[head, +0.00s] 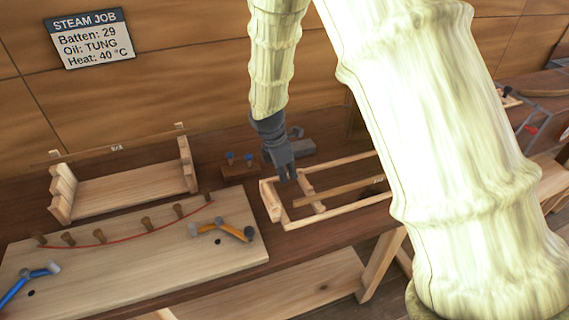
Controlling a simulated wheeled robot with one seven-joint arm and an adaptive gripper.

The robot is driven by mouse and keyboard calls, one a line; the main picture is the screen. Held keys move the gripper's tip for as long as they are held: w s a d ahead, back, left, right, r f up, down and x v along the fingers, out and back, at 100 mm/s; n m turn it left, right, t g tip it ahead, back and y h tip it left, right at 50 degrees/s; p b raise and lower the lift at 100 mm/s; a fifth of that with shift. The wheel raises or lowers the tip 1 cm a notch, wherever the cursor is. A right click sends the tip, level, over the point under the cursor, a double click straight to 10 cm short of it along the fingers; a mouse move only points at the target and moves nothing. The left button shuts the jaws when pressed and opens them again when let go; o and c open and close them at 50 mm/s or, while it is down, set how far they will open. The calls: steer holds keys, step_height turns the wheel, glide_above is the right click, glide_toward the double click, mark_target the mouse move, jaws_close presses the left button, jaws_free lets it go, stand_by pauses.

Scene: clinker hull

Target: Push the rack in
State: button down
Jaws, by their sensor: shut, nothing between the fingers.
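The rack appears to be the open frame of pale wood (340,211) on the bench, right of centre in the head view. It has long rails, a thick block at its left end and a cross-piece inside. A thin strip of wood lies along it. My arm hides its right end, so I cannot tell what it runs into. My gripper (287,179) points down at the frame's left end, near the back rail. Its fingers are shut and empty. I cannot tell whether they touch the wood.
A pegged board (130,245) with a red curved line, orange clamp and blue clamp lies at front left. A wooden cradle (125,190) stands behind it.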

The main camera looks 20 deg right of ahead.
steer(key=shift+p+x, duration=0.35)
steer(key=shift+x, duration=1.3)
steer(key=shift+d, duration=0.1)
